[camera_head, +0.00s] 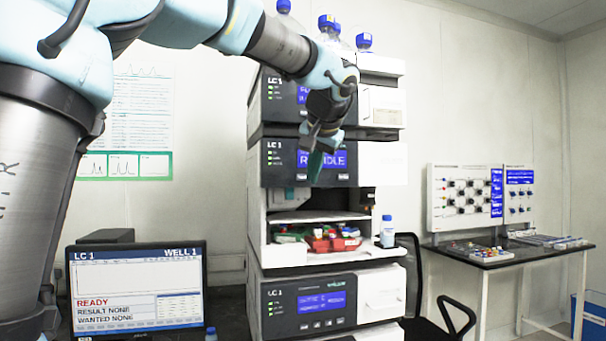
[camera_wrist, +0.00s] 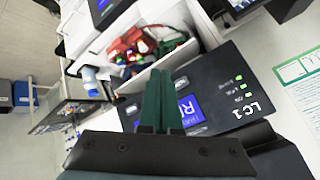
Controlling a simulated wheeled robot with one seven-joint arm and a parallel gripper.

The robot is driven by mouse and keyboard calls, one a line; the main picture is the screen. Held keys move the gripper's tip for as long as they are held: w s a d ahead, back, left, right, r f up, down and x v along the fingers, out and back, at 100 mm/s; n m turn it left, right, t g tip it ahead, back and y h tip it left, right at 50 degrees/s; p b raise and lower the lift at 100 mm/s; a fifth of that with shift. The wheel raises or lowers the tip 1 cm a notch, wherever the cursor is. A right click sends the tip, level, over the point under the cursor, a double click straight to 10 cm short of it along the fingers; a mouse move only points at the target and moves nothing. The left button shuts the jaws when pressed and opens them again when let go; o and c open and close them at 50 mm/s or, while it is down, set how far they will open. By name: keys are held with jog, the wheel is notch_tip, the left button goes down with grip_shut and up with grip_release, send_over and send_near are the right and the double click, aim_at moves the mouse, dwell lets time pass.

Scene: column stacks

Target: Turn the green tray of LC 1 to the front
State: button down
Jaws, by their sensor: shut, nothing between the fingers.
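The LC 1 stack (camera_head: 270,256) stands in the middle of the head view, with an open sampler bay at mid height. In the bay a red tray (camera_head: 335,244) with vials faces the front. A green tray (camera_head: 288,238) shows partly at its left; its rest is hidden. In the wrist view the red tray (camera_wrist: 124,42) and a bit of the green tray (camera_wrist: 172,46) show beyond the fingers. My gripper (camera_head: 313,180) is shut and empty, in front of the module above the bay. Its dark green fingers (camera_wrist: 160,74) lie together, apart from the trays.
A blue-capped bottle (camera_head: 387,232) stands on the ledge right of the bay. Several bottles top the stack. A monitor (camera_head: 137,290) at lower left reads LC 1, READY, WELL 1. A black chair (camera_head: 445,315) and bench (camera_head: 500,256) are at right.

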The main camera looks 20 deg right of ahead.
jog(key=shift+w+d+p, duration=0.2)
jog(key=shift+w+p, duration=0.2)
jog(key=shift+w, duration=1.3)
jog(key=shift+w, duration=0.1)
dwell(0.7)
jog(key=shift+w, duration=0.3)
jog(key=shift+w+d, duration=0.1)
jog(key=shift+w, duration=0.3)
dwell(0.6)
dwell(0.4)
jog(key=shift+s, duration=0.8)
jog(key=shift+s, duration=0.15)
jog(key=shift+s+a+b, duration=0.2)
jog(key=shift+s+b, duration=0.4)
jog(key=shift+s, duration=0.6)
jog(key=shift+s+a+b, duration=0.2)
jog(key=shift+s+b, duration=0.35)
jog(key=shift+s, duration=0.6)
